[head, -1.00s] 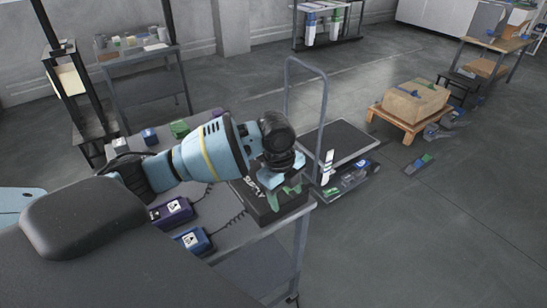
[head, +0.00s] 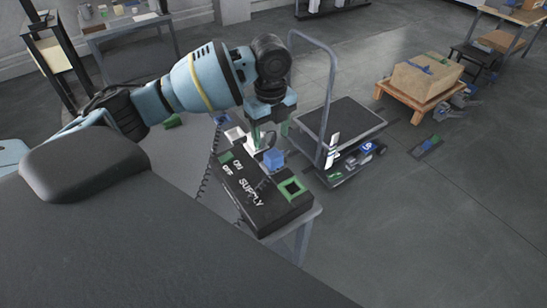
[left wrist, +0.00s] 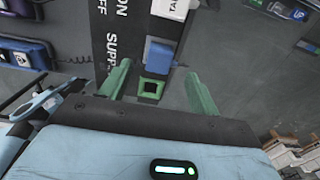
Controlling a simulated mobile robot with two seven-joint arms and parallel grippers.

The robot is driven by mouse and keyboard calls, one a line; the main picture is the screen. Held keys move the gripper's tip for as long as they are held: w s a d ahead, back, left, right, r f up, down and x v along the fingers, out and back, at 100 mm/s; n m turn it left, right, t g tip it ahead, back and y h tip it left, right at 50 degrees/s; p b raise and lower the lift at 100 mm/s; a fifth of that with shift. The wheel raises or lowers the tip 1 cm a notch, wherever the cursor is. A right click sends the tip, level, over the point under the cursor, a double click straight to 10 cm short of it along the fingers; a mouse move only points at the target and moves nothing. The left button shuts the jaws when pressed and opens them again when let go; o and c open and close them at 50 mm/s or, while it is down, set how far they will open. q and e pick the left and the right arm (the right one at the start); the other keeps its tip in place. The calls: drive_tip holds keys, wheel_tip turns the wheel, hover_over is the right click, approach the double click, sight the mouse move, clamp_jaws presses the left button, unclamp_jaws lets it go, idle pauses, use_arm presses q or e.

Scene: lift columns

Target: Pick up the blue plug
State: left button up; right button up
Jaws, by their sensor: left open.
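The blue plug (head: 273,160) is a small blue block on the black box marked SUPPLY (head: 248,205), beside a square green-rimmed socket (head: 292,188). My left gripper (head: 270,132) is above the box, pointing down, with its green fingers apart and empty. In the left wrist view the blue plug (left wrist: 158,57) shows just beyond the gap between the fingertips (left wrist: 158,70), apart from both fingers. The green-rimmed socket (left wrist: 150,88) shows between the fingers there. My right gripper is not in view.
A white block (head: 255,142) stands close behind the plug, near the fingers. A cart (head: 340,120) with a tall handle stands just right of the box. A pallet with a cardboard box (head: 427,80) is farther right. The floor at right is mostly clear.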

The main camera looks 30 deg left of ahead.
sight(274, 153)
use_arm(q)
wheel_tip(274, 153, down, 2)
drive_tip(key=shift+f, duration=0.1)
drive_tip(key=f, duration=0.2)
drive_tip(key=d+f, duration=0.1)
drive_tip(key=f, duration=0.1)
drive_tip(key=shift+s, duration=0.15)
drive_tip(key=shift+f, duration=0.6)
drive_tip(key=c, duration=1)
drive_tip(key=shift+r, duration=0.1)
drive_tip(key=shift+r, duration=0.45)
drive_tip(key=r, duration=0.2)
drive_tip(key=shift+s+a+r, duration=0.25)
drive_tip(key=shift+a+r, duration=0.05)
drive_tip(key=s+a+r, duration=0.1)
drive_tip(key=s+a, duration=0.7)
drive_tip(key=s, duration=0.5)
drive_tip(key=shift+a+r, duration=0.15)
drive_tip(key=shift+r, duration=0.05)
